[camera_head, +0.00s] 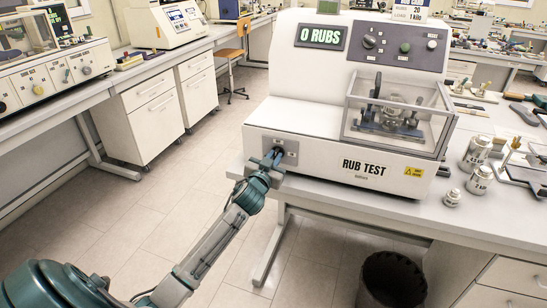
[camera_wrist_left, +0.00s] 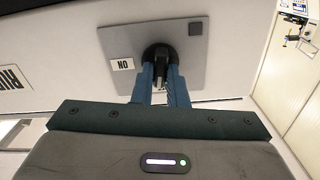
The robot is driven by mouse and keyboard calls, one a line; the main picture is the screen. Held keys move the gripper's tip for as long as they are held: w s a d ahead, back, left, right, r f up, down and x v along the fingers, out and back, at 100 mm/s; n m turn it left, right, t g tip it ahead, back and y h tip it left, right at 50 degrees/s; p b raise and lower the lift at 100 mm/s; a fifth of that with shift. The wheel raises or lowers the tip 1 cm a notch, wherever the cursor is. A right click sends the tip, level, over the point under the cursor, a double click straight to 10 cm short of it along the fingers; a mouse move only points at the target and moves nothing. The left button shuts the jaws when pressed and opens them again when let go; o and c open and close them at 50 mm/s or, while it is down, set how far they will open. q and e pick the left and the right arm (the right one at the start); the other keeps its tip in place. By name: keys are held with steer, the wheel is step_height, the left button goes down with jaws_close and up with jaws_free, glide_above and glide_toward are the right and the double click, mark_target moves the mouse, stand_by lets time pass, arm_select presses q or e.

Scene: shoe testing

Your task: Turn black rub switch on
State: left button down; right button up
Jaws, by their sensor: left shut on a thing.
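The black rub switch (camera_wrist_left: 161,52) is a dark round rotary knob on a grey plate (camera_wrist_left: 195,79) with an "ON" label. In the left wrist view, my left gripper (camera_wrist_left: 163,70) has its two blue fingers closed on either side of the knob's grip. In the head view, my left gripper (camera_head: 270,160) reaches the grey plate at the lower left front of the white rub test machine (camera_head: 310,155) and covers most of the switch. The machine's display (camera_head: 320,36) reads "0 RUBS". My right gripper is in neither view.
The machine stands on a white bench, with a clear chamber (camera_head: 400,115) and a knob panel (camera_head: 397,46) on its right. Metal weights (camera_head: 478,178) stand at its right. A dark bin (camera_head: 391,280) is below the bench. The floor at left is free.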

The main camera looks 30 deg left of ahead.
arm_select(q)
steer(key=m, duration=0.2)
steer(key=m+p, duration=0.1)
steer(key=shift+d+r+m, duration=0.1)
steer(key=shift+r+m, duration=0.1)
steer(key=shift+m, duration=0.2)
steer(key=m+p, duration=0.2)
steer(key=m, duration=0.1)
steer(key=m+p, duration=0.2)
steer(key=m, duration=0.3)
steer(key=shift+f, duration=0.15)
steer(key=m+p, duration=0.1)
steer(key=m, duration=0.1)
steer(key=shift+f+m, duration=0.1)
steer(key=shift+m, duration=0.3)
steer(key=shift+m+p, duration=0.5)
steer(key=shift+m, duration=0.1)
steer(key=shift+f, duration=0.1)
steer(key=c, duration=1.4)
jaws_free()
steer(key=shift+d, duration=0.1)
steer(key=shift+c, duration=0.2)
